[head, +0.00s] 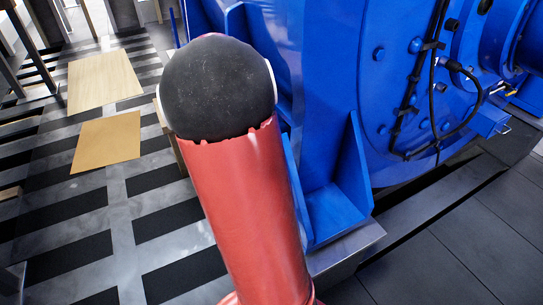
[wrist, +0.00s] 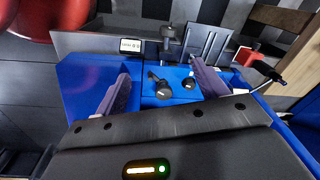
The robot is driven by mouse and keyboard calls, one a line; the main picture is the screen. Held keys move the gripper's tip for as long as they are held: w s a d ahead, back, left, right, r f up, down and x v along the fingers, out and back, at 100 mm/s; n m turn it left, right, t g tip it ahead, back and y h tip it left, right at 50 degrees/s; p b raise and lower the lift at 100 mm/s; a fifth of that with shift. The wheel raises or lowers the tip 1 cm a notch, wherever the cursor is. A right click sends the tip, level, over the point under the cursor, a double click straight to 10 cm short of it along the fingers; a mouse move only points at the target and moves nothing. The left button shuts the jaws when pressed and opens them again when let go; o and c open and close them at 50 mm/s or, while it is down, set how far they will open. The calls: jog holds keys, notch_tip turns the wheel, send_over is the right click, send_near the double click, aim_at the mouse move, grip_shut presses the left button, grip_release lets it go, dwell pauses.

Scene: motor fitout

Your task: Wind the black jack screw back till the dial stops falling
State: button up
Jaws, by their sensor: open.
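In the wrist view my gripper (wrist: 159,76) is open, its two dark fingers spread above a blue foot or bracket (wrist: 85,80). Two black knob-like screw heads show between the fingers, a left one (wrist: 160,88) with a short lever-like stem and a right one (wrist: 190,84) close to the right finger. I cannot tell for sure which is the jack screw. Neither is visibly gripped. A small white-faced display (wrist: 130,45), perhaps the dial, stands beyond the left finger; its reading is too small to read. My gripper is not visible in the head view.
In the head view a large blue motor housing (head: 325,75) with black cables (head: 432,85) fills the right. Tan boards (head: 107,142) lie on the striped floor at left. In the wrist view a grey plate (wrist: 205,42) stands behind the screws, and a black rod end (wrist: 268,70) juts at right.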

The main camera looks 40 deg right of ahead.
jog(key=d+f+m+g+h, duration=0.1)
jog(key=d+f+m, duration=0.1)
jog(key=d+f, duration=0.3)
jog(key=d+f+m+g+h, duration=0.1)
jog(key=d+f+m, duration=0.2)
jog(key=d+f, duration=0.2)
jog(key=d+f+m+g+h, duration=0.1)
jog(key=d+f+m, duration=0.2)
jog(key=d+f, duration=0.2)
jog(key=shift+w+d+f, duration=0.1)
jog(key=shift+d+f, duration=0.05)
jog(key=shift+d, duration=0.4)
jog(key=shift+d+f, duration=0.15)
jog(key=shift+d, duration=0.4)
jog(key=shift+c, duration=0.4)
jog(key=c, duration=0.9)
jog(key=shift+n+b, duration=0.3)
jog(key=n+t+h+b, duration=0.1)
jog(key=n+b, duration=0.2)
jog(key=n, duration=0.1)
jog(key=shift+f, duration=0.15)
jog(key=n+b, duration=0.1)
jog(key=n+t+b, duration=0.1)
jog(key=n, duration=0.1)
jog(key=n+t, duration=0.1)
jog(key=shift+s+n+b, duration=0.25)
jog(key=shift+n+b, duration=0.05)
jog(key=shift+b, duration=0.1)
jog(key=shift+r, duration=0.2)
